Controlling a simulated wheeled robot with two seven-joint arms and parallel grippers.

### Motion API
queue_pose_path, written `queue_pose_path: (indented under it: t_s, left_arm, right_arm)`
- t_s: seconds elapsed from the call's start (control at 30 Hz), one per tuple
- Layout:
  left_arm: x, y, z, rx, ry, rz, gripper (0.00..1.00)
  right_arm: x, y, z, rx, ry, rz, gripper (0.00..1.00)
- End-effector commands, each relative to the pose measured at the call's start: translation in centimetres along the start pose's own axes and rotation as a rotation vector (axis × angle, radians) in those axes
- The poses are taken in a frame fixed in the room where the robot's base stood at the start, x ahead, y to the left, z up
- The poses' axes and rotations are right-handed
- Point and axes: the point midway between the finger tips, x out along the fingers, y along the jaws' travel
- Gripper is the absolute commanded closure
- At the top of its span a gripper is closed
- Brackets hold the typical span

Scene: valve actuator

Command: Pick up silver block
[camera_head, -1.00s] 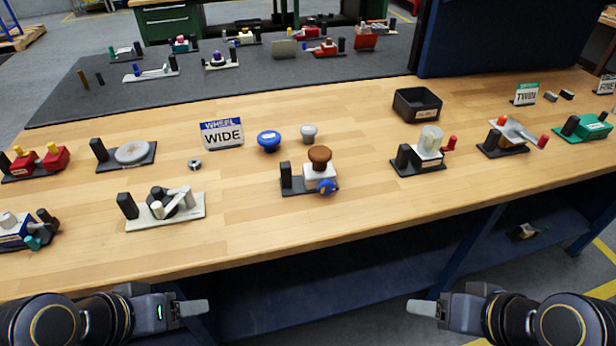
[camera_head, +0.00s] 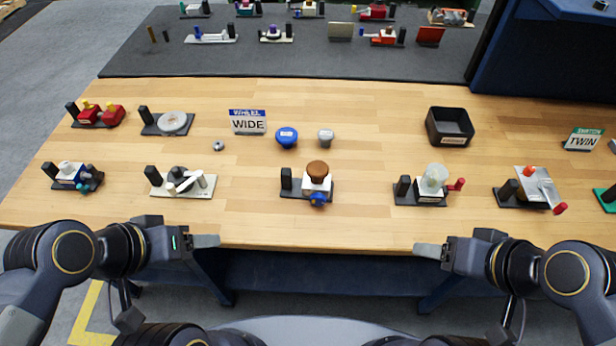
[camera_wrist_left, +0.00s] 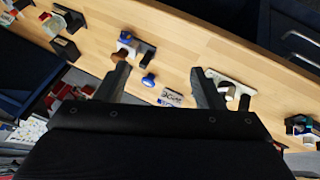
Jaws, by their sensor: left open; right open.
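No plain silver block stands out clearly. A grey, upright block-like piece (camera_head: 340,32) is on the dark mat at the back. A device at the right carries a tilted silver plate (camera_head: 538,184), and a small silver ring (camera_head: 218,146) lies on the wooden bench at left. I cannot tell which is meant. My left gripper (camera_head: 205,241) is at the bench's front edge, empty; in the left wrist view its two fingers (camera_wrist_left: 160,82) are spread apart over the bench. My right gripper (camera_head: 430,250) is open and empty in front of the bench edge at right, away from all objects.
Several valve devices stand on the bench (camera_head: 260,215), among them one with a brown knob (camera_head: 317,169). The bench's front strip is clear.

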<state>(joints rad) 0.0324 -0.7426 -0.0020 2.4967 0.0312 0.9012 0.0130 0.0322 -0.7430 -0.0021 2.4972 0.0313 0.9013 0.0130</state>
Motion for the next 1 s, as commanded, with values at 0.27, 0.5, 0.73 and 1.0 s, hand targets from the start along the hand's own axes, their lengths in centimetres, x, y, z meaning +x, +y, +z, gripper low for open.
queue_pose_path:
  t_s: [0.27,0.5,0.73,1.0]
  left_arm:
    - [-0.1,0.1,-1.3,0.007,-0.025,-0.003,0.49]
    - [0.9,0.6,-7.1,0.035,-0.139,-0.035,0.49]
    - [4.9,2.0,-13.6,0.071,-0.253,-0.094,0.49]
    - [12.8,4.7,-19.1,0.127,-0.371,-0.189,0.49]
  right_arm:
    - [0.0,0.0,0.0,0.0,0.0,0.0,0.38]
    - [0.1,0.0,0.0,0.0,0.001,0.0,0.38]
    - [0.2,0.1,0.1,0.0,0.001,0.0,0.38]
    - [0.3,0.1,0.1,0.0,0.001,0.0,0.38]
